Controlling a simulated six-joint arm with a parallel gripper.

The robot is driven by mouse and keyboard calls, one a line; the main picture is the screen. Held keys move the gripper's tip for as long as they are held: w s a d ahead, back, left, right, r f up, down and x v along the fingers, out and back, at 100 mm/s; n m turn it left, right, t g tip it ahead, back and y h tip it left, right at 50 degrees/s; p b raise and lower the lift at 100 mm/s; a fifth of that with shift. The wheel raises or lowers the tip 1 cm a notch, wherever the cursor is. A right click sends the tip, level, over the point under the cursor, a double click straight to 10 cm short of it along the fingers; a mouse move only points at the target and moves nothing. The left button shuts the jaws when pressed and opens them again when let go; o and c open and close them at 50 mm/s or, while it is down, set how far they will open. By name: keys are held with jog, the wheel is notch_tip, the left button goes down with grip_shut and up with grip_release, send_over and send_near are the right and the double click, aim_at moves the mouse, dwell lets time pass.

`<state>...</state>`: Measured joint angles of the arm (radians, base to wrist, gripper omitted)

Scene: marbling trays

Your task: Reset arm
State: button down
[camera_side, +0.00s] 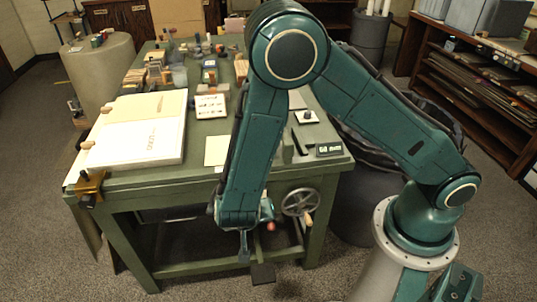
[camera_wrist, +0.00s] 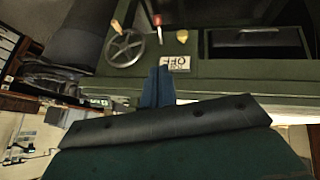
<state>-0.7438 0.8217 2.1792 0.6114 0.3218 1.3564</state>
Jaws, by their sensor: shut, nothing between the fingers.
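My gripper (camera_side: 244,256) hangs pointing down in front of the green table (camera_side: 120,181), below the level of its top. In the side view it is small and partly hidden by my wrist. In the wrist view my gripper (camera_wrist: 160,72) shows as narrow dark blue fingers close together, with nothing seen between them.
A spoked handwheel (camera_side: 300,202) is on the table's front, close right of my gripper; the wheel (camera_wrist: 126,48) also shows in the wrist view, near a red knob (camera_wrist: 157,20) and a yellow knob (camera_wrist: 182,36). A white tray (camera_side: 137,130) lies on the tabletop's left. Open floor lies in front.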

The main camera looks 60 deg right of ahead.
jog(key=s+d+r+n+y, duration=0.1)
jog(key=d+r+y, duration=0.15)
jog(key=r, duration=0.75)
jog(key=s+d+r+n+y, duration=0.15)
jog(key=d+r, duration=0.25)
jog(key=r, duration=0.6)
jog(key=s+d+r+n+t+y, duration=0.1)
jog(key=s+d+r+n, duration=0.1)
jog(key=s+r, duration=0.3)
jog(key=s+d+r+n+t+y, duration=0.1)
jog(key=s+d+r+n+t, duration=0.1)
jog(key=s+r+n, duration=0.2)
jog(key=s+r, duration=0.2)
jog(key=s, duration=0.2)
jog(key=shift+d+r+y, duration=0.2)
jog(key=shift+d+y, duration=0.05)
jog(key=shift+y, duration=0.05)
